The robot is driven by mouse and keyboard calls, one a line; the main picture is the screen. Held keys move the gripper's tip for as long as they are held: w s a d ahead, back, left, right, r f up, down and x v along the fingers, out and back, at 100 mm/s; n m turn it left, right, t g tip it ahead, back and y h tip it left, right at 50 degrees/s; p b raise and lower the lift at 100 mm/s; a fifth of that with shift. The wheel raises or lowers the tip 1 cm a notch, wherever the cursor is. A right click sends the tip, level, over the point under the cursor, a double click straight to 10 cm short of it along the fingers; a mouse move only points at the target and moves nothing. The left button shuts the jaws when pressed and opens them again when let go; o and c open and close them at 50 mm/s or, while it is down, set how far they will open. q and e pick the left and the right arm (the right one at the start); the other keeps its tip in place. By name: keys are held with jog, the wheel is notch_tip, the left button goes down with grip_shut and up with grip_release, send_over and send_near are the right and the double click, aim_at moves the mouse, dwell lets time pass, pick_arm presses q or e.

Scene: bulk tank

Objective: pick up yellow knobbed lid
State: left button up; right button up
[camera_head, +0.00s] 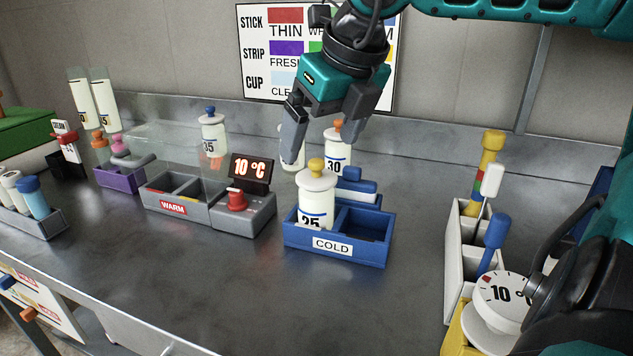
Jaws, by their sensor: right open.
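The yellow knobbed lid (317,180) is pale with a yellow knob on top. It sits on the white jar marked 25 (318,208), which stands upright in the left compartment of the blue COLD tray (362,255). My right gripper (323,145) hangs above and slightly behind the lid in the picture. Its two fingers point down, spread apart, with nothing held between them. I cannot tell the exact depth gap to the lid. My left gripper is not in view.
Behind are a jar marked 30 with an orange-knobbed lid (338,135) and a jar marked 35 (212,140). A WARM tray (172,208) with a 10 °C display (250,170) stands left. A white rack (455,245) stands right. The front counter is clear.

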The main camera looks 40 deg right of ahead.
aim_at(317, 161)
jog(key=x, duration=0.3)
jog(key=b+x, duration=0.1)
jog(key=x, duration=0.1)
jog(key=shift+s+d, duration=0.1)
jog(key=shift+d, duration=0.15)
jog(key=shift+f, duration=0.4)
jog(key=shift+w, duration=0.25)
jog(key=c, duration=1.1)
jog(key=shift+r, duration=0.1)
